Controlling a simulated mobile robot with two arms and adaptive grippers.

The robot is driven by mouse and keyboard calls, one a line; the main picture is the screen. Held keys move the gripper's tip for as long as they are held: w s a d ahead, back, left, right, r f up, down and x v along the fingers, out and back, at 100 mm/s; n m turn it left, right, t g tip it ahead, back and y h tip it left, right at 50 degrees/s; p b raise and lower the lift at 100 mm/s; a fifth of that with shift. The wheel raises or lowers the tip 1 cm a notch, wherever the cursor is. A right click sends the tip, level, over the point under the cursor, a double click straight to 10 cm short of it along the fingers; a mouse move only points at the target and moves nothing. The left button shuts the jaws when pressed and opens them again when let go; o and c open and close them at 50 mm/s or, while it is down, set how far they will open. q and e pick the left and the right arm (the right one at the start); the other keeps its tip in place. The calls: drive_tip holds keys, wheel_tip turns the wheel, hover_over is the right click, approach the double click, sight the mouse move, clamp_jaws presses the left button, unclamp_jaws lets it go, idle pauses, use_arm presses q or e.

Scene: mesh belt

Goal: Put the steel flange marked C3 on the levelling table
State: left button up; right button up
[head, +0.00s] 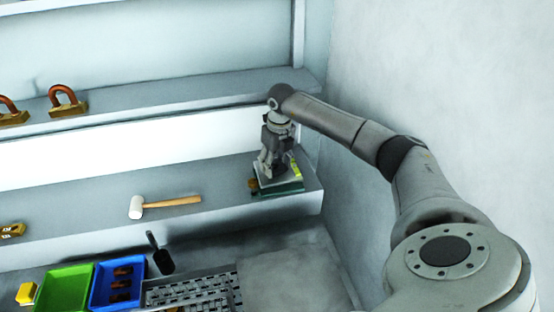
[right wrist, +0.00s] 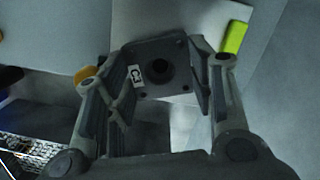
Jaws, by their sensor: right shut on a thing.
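My right gripper (head: 267,170) is shut on a dark grey square steel flange (right wrist: 180,55) with a round centre hole. In the right wrist view its fingers (right wrist: 160,95) grip opposite sides. The levelling table (head: 288,188), with a pale top, a dark green base and a yellow-green level vial, stands on the shelf's right end. Its top (right wrist: 208,18) shows beyond the flange in the right wrist view. The flange is over the table; I cannot tell whether they touch. My left gripper is out of view.
A white-headed mallet (head: 170,204) lies on the same shelf to the left. Brass padlock-shaped pieces (head: 66,102) stand on the upper shelf. Below are a green bin (head: 62,290), a blue bin (head: 97,297) and a mesh belt (head: 195,293). A wall bounds the right side.

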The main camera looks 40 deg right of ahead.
drive_tip(key=shift+a+f+b, duration=0.1)
drive_tip(key=shift+f+b, duration=0.35)
drive_tip(key=shift+f, duration=0.1)
drive_tip(key=o, duration=1.5)
drive_tip(key=shift+c, duration=0.2)
drive_tip(key=shift+r, duration=0.1)
